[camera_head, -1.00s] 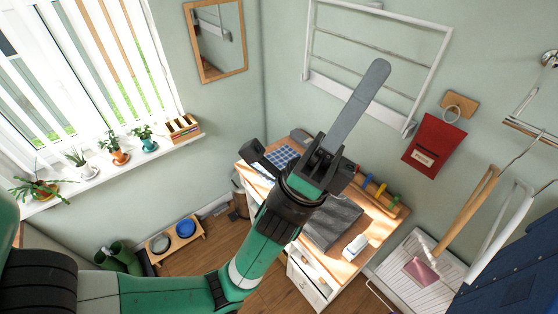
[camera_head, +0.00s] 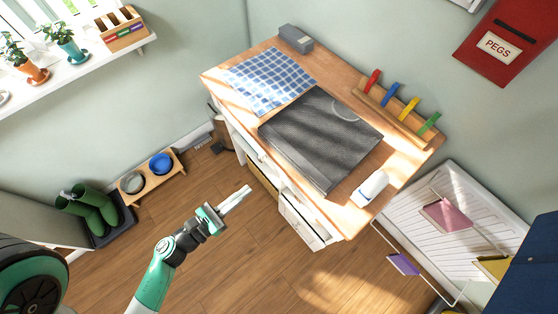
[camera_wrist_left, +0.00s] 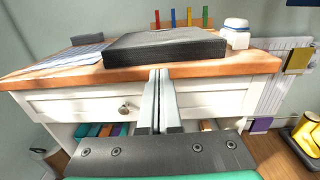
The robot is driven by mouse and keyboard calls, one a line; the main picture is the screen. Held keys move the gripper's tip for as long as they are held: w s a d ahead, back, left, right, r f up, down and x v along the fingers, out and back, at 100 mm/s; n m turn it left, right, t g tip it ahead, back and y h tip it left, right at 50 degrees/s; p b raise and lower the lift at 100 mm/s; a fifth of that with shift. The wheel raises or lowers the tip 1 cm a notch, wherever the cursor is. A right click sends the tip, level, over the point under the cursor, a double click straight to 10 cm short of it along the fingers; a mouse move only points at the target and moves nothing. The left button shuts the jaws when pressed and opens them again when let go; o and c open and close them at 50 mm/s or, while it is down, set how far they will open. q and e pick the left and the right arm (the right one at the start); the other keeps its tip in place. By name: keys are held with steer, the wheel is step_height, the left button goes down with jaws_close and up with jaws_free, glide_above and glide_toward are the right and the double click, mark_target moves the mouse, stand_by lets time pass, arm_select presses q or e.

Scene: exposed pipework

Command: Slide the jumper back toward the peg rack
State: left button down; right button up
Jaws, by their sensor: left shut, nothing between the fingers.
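The dark grey folded jumper (camera_head: 322,135) lies flat on the wooden table top; a faint light ring shows near its back corner. The peg rack (camera_head: 395,112), a wooden bar with red, blue, yellow and green pegs, stands behind it at the back edge. Bare wood shows between them. My left gripper (camera_head: 238,197) is shut and empty, in front of the table and apart from the jumper. In the left wrist view the jumper (camera_wrist_left: 165,46) shows beyond the closed fingertips (camera_wrist_left: 160,74), which overlap the table's front edge in the picture. My right gripper is not in view.
A blue checked cloth (camera_head: 270,80) lies left of the jumper, with a grey box (camera_head: 296,38) behind it. A white bottle-like item (camera_head: 370,188) stands near the right front edge. A white drying rack (camera_head: 455,210) is to the right. The floor in front is open.

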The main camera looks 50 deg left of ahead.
mark_target(288, 157)
arm_select(q)
steer(key=w, duration=1.4)
steer(key=shift+a, duration=0.35)
